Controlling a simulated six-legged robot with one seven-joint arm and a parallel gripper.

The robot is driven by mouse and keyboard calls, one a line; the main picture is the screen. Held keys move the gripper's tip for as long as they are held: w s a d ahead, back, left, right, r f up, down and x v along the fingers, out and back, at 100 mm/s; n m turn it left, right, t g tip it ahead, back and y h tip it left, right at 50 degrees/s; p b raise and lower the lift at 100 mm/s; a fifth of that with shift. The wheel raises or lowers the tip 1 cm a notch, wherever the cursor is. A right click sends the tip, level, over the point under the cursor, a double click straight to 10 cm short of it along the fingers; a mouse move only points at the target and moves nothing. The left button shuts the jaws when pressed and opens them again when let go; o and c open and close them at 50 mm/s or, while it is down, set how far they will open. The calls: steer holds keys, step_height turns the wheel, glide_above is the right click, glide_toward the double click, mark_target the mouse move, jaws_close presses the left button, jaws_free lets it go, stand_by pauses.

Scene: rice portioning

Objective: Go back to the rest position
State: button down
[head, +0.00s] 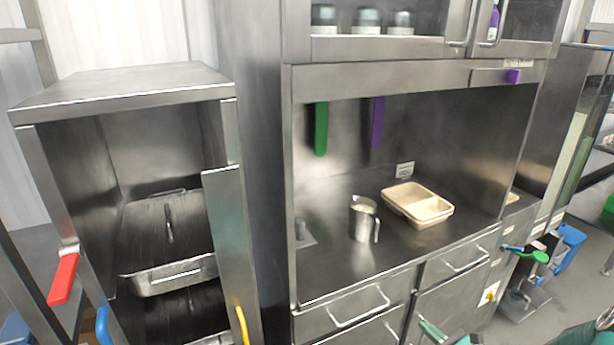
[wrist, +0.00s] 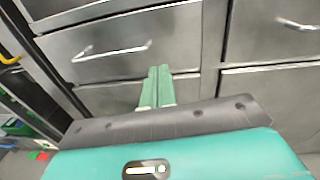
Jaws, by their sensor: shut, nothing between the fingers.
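My gripper (wrist: 156,75) is shut and empty in the wrist view, its two green fingers side by side in front of the steel drawer fronts (wrist: 110,50). In the head view its green fingertips (head: 432,330) show at the bottom edge, below the counter and in front of the drawers. A steel jug (head: 362,220) with a pale content stands upright on the counter (head: 345,262). A beige divided tray (head: 420,203) sits to its right, apart from it. My gripper touches neither.
A steel cabinet (head: 120,88) with pans (head: 170,276) stands open at the left, its door edge (head: 232,250) jutting forward. Drawer handles (head: 358,312) stick out below the counter. A green-handled tool (head: 538,256) is at the right. Overhead cupboards (head: 385,45) hang above.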

steer(key=s+a+r+n+g+y, duration=0.1)
steer(key=s+a+r+n+g, duration=0.2)
steer(key=a+r+n+g, duration=0.55)
steer(key=s+a+r+n+g+y, duration=0.2)
steer(key=s+a+r+n+g, duration=0.15)
steer(key=a+r+n, duration=0.55)
steer(key=s+a+r+n+h, duration=0.2)
steer(key=s+r+n+h, duration=0.3)
steer(key=s+r+n, duration=0.1)
steer(key=s+a+r+n+t+h, duration=0.1)
steer(key=s+a+r+n+h, duration=0.2)
steer(key=s, duration=0.6)
steer(key=shift+r+n+h, duration=1.3)
steer(key=shift+r+n, duration=0.4)
steer(key=shift+n, duration=0.25)
